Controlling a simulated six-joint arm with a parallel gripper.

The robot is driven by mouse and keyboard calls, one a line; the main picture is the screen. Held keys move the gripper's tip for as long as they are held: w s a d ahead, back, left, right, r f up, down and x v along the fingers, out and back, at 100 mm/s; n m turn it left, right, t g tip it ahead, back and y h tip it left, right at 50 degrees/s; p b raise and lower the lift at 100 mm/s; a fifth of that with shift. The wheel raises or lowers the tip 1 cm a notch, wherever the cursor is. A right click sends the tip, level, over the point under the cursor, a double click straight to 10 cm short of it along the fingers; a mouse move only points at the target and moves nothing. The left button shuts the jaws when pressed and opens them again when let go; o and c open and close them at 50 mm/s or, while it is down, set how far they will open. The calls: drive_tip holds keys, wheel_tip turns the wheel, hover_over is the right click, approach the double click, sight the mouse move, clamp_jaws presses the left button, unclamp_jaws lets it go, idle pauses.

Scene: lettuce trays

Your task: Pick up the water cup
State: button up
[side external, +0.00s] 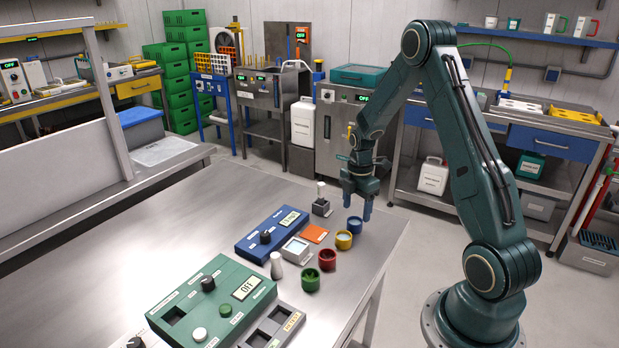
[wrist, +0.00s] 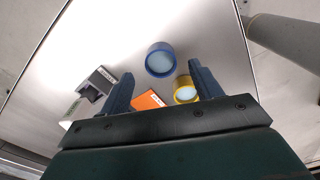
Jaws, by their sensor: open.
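A small blue cup (side external: 354,225) stands upright near the table's far right edge. Its inside looks pale blue, and no readable label marks it as the water cup. A yellow cup (side external: 343,240) with a pale inside stands close by. My gripper (side external: 357,207) points down above the blue cup, open and empty. In the wrist view, the blue cup (wrist: 160,60) lies ahead, roughly between my open fingers (wrist: 162,75). The yellow cup (wrist: 186,90) is beside it, partly behind the right finger.
A red cup (side external: 327,260) and a green cup (side external: 310,281) continue the row. An orange card (side external: 315,233), a small grey stand (side external: 321,207) and a blue device (side external: 272,232) are nearby. The table's left side (side external: 130,245) is mostly clear.

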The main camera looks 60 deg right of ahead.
sight(355, 221)
drive_tip(key=shift+a+f, duration=0.15)
drive_tip(key=shift+f, duration=2.45)
drive_tip(key=shift+c, duration=0.4)
drive_tip(key=c, duration=0.9)
